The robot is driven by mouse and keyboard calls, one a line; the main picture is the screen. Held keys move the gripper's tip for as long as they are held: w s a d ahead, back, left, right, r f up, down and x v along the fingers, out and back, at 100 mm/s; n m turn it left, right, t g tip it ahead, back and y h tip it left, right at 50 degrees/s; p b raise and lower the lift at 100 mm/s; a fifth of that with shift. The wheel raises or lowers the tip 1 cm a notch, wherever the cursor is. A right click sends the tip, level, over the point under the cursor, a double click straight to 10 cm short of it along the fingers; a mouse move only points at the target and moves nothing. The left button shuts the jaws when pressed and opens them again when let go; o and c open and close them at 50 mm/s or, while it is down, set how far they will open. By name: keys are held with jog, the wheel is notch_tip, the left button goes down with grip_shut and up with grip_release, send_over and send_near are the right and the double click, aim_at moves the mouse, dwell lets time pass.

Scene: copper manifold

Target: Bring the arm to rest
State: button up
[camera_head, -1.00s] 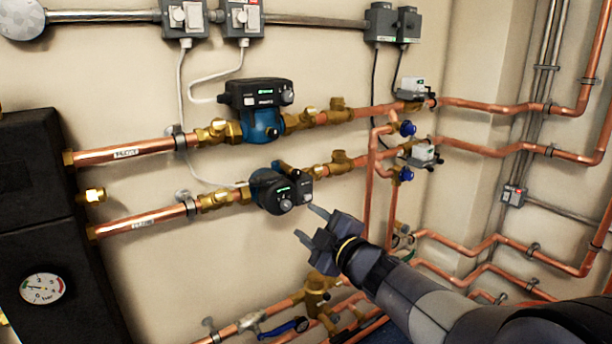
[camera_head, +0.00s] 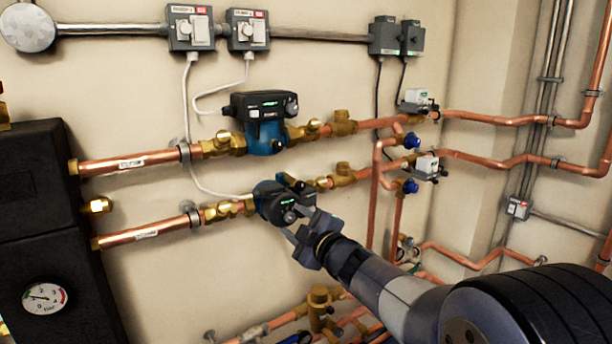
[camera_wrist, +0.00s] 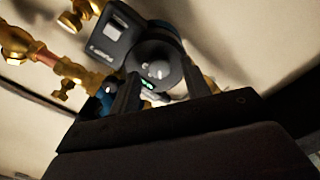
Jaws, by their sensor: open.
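My gripper (camera_head: 296,222) is open, with its fingers at the front of the lower pump (camera_head: 274,201) in the head view. The fingers overlap that pump's dark round head in the picture; I cannot tell whether they touch it. In the wrist view my gripper (camera_wrist: 160,98) shows two dark fingers apart, with a round pump head (camera_wrist: 156,62) and a small green display between and beyond them. My arm reaches in from the lower right. Nothing is visibly held.
The upper pump (camera_head: 264,123) sits on the copper pipe above. A black block with a pressure gauge (camera_head: 44,298) stands at left. Valves with blue caps (camera_head: 410,187) and copper pipes crowd the right. A brass valve (camera_head: 319,304) and more pipes lie below.

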jog(key=v, duration=1)
jog(key=x, duration=1)
jog(key=shift+w+a, duration=0.25)
jog(key=shift+s+d+r+m+p, duration=0.2)
jog(key=shift+r+m+p, duration=0.1)
jog(key=shift+m+p, duration=0.8)
jog(key=m+p, duration=0.3)
jog(key=shift+p, duration=0.35)
jog(key=m+p, duration=0.3)
jog(key=p, duration=0.1)
jog(key=shift+m, duration=0.3)
jog(key=s+d+m+h, duration=0.1)
jog(key=s+d+h, duration=0.1)
jog(key=s+d, duration=0.6)
jog(key=shift+s+r+p, duration=0.15)
jog(key=shift+s+p, duration=0.2)
jog(key=shift+s, duration=0.4)
